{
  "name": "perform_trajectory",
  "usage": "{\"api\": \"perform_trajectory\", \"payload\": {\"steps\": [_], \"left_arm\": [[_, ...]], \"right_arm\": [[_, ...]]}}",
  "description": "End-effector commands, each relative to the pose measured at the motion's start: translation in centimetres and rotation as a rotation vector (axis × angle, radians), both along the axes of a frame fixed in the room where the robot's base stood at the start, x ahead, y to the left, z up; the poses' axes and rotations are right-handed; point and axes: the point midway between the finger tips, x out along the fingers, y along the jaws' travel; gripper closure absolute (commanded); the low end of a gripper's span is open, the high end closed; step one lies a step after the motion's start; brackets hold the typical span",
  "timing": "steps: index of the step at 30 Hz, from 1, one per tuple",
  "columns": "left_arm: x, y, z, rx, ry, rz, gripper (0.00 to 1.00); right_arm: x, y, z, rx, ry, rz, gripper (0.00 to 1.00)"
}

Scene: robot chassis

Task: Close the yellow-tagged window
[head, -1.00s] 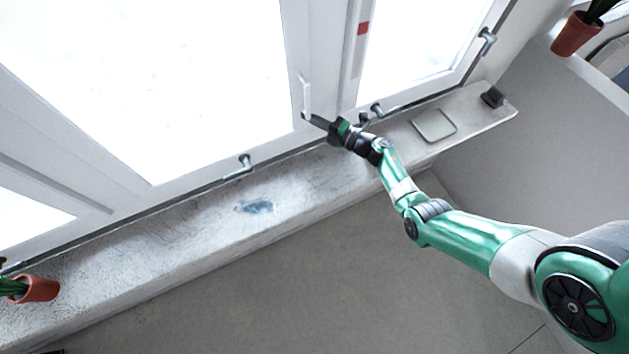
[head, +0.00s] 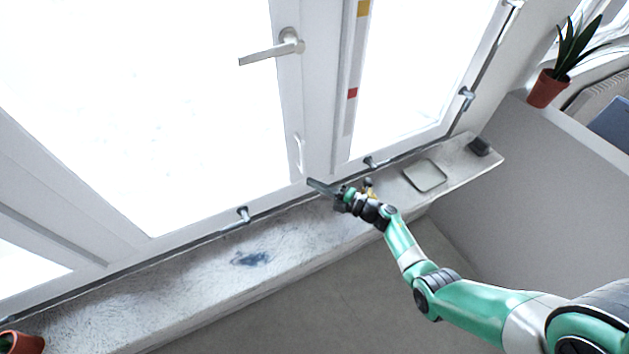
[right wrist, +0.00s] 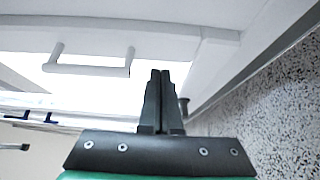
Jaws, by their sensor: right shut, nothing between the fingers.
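A yellow tag (head: 363,8) sits high on a pale strip on the upright between the large left window (head: 150,90) and the narrower right window (head: 420,70). A red tag (head: 352,92) is lower on the same strip. The left window's frame carries a grey lever handle (head: 275,48) and a small white pull handle (head: 300,155). My right gripper (head: 311,183) is shut and empty, just below the pull handle. In the right wrist view its fingers (right wrist: 160,74) are together, with the white pull handle (right wrist: 90,68) to their left, apart. I cannot tell how far either window stands open. My left gripper is not in view.
A stone sill (head: 210,265) runs below the windows, with grey metal catches (head: 243,214) along its back. A square dish (head: 425,176) and a dark block (head: 479,146) are on its right end. Potted plants stand at lower left (head: 20,343) and upper right (head: 547,88).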

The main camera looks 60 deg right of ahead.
Motion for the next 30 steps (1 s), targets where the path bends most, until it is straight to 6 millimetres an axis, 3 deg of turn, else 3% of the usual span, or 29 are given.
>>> {"api": "perform_trajectory", "payload": {"steps": [1, 6, 12, 26, 30], "left_arm": [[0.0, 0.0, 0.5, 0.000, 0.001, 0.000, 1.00], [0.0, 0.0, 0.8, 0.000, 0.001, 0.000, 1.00], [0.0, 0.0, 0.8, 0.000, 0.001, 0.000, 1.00], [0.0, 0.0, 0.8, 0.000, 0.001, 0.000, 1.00], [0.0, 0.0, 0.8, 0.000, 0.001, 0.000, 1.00]], "right_arm": [[-1.7, -0.7, 0.2, 0.000, 0.000, -0.011, 1.00], [-5.8, -1.6, 0.2, -0.001, -0.003, -0.009, 1.00], [-8.2, -2.1, 0.2, -0.002, -0.004, -0.004, 1.00], [-8.4, -2.0, 0.2, -0.001, -0.005, 0.001, 1.00], [-5.9, 0.6, 1.1, -0.018, -0.017, 0.083, 1.00]]}}
